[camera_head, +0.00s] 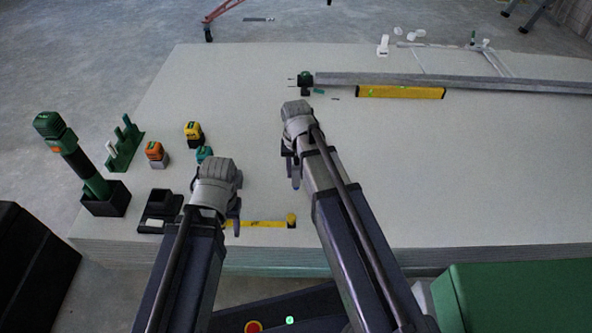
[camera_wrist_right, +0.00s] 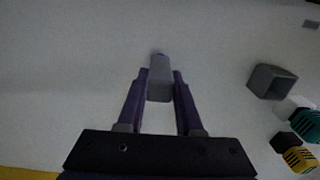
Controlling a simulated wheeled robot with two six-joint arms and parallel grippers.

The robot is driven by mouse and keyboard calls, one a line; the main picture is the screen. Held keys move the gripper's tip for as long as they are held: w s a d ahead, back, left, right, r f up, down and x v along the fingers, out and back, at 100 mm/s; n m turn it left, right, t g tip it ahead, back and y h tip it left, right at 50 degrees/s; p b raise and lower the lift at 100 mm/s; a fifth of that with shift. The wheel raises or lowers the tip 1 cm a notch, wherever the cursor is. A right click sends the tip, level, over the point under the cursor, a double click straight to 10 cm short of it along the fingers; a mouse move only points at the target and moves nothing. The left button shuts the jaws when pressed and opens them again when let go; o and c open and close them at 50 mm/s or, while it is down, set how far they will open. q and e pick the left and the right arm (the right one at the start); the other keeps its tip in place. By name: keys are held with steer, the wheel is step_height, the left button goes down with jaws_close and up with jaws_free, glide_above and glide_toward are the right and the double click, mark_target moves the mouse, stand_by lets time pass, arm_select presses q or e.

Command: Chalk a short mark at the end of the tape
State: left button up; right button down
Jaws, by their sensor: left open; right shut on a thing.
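A yellow tape strip (camera_head: 262,225) lies across the panel's near edge, with a small yellow knob-like piece (camera_head: 291,219) at its right end. Its left end passes behind my left gripper. My left gripper (camera_head: 232,222) is open over the left part of the strip. My right gripper (camera_head: 293,172) is shut on a grey block with a bluish-purple tip (camera_wrist_right: 159,80), which looks like the chalk in a holder. It is above the panel, beyond the strip's right end. A yellow edge (camera_wrist_right: 25,173), apparently the strip, shows at the bottom left of the right wrist view. I see no clear chalk mark.
On the pale panel stack (camera_head: 440,180), a green rack (camera_head: 124,148), orange (camera_head: 155,153) and yellow (camera_head: 193,133) tape measures and a black holder (camera_head: 160,210) stand at left. A grey rail (camera_head: 460,83) and yellow level (camera_head: 400,92) lie at the back. The right side is clear.

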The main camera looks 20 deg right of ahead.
steer(key=shift+s, duration=0.2)
steer(key=shift+s+a, duration=0.25)
steer(key=shift+s, duration=0.45)
steer(key=shift+s, duration=0.1)
steer(key=shift+s+a, duration=0.3)
steer(key=shift+s, duration=0.5)
steer(key=shift+s, duration=0.1)
steer(key=shift+s+a, duration=0.25)
steer(key=shift+s, duration=0.65)
steer(key=shift+s+a+f, duration=0.1)
steer(key=shift+s+a, duration=0.15)
steer(key=shift+s, duration=0.6)
steer(key=shift+s, duration=0.1)
